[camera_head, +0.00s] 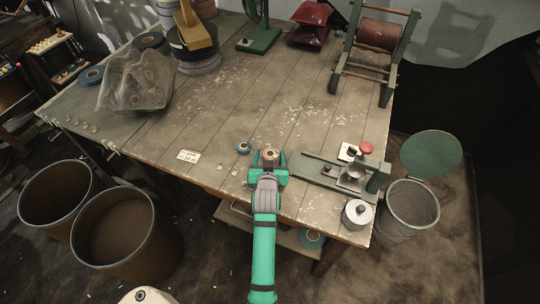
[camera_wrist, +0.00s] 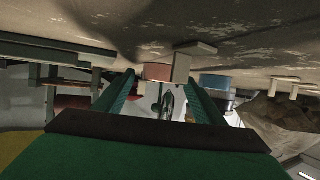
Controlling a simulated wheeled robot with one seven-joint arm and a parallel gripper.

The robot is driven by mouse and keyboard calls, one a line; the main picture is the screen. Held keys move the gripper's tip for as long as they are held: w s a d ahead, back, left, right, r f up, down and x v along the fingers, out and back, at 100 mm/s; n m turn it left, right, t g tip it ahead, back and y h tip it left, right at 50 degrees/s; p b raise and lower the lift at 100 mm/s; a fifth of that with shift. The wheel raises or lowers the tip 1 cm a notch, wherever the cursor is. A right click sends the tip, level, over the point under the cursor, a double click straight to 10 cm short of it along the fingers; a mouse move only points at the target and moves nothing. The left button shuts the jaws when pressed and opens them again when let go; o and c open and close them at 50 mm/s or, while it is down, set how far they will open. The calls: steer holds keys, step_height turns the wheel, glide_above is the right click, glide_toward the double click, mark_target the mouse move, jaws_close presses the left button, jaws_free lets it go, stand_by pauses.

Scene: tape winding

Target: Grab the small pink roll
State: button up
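The small pink roll (camera_head: 269,155) stands near the front edge of the wooden table, its round end with a dark centre facing up. My gripper (camera_head: 269,160) is at it, with one teal finger on each side. In the wrist view, which looks upside down, the pink roll (camera_wrist: 157,72) shows between the tips of my open gripper (camera_wrist: 160,78). The fingers look spread wider than the roll. Whether either finger touches it, I cannot tell. A pale small block (camera_wrist: 181,68) shows beside the roll in the wrist view.
A small blue roll (camera_head: 243,147) lies just left of my gripper. A green tape device (camera_head: 335,172) with a red knob is close on the right. A paper label (camera_head: 188,156) and a clear bag (camera_head: 135,82) are further left. The table's middle is clear.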

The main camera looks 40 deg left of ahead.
steer(key=c, duration=0.9)
steer(key=shift+r, duration=0.15)
